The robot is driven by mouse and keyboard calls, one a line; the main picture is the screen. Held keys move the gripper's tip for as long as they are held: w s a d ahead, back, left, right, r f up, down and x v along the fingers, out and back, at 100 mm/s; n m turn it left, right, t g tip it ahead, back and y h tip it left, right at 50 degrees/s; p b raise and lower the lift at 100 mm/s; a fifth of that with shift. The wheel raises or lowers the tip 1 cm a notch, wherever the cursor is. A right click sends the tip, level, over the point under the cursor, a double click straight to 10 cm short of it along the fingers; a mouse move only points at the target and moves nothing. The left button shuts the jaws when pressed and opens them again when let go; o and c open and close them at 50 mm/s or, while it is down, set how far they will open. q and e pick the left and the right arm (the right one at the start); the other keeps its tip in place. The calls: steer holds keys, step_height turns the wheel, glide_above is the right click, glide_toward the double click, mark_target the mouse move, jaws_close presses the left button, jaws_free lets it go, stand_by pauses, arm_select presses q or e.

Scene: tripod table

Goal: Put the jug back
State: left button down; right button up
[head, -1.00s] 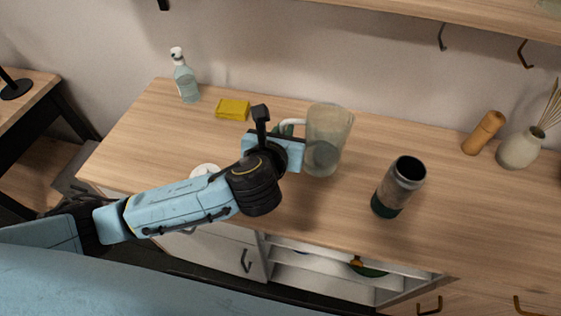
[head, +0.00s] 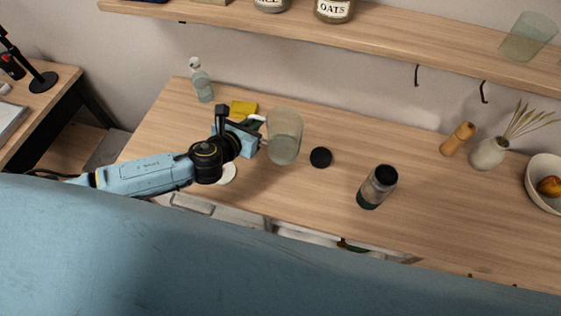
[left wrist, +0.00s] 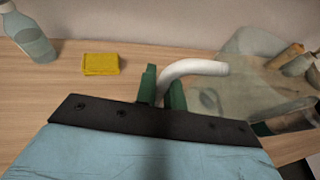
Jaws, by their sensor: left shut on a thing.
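The jug (head: 284,140) is a cloudy see-through vessel with a white handle. It is roughly upright over the left-centre of the worktop; I cannot tell whether its base touches the wood. My left gripper (head: 257,134) reaches it from the left and is shut on its handle. In the left wrist view the white handle (left wrist: 196,67) comes out between the green finger pads (left wrist: 162,92), with the clear jug body (left wrist: 250,75) to the right. My right gripper is not in view.
A white round item (head: 226,173) lies near the front. The wall shelf (head: 400,37) holds jars and a glass vessel (head: 528,37).

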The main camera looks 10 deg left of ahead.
arm_select(q)
steer(key=shift+f+b, duration=1.95)
steer(key=shift+f, duration=3.05)
steer(key=shift+f, duration=0.15)
steer(key=c, duration=1.8)
jaws_free()
steer(key=shift+a, duration=0.1)
steer(key=o, duration=0.3)
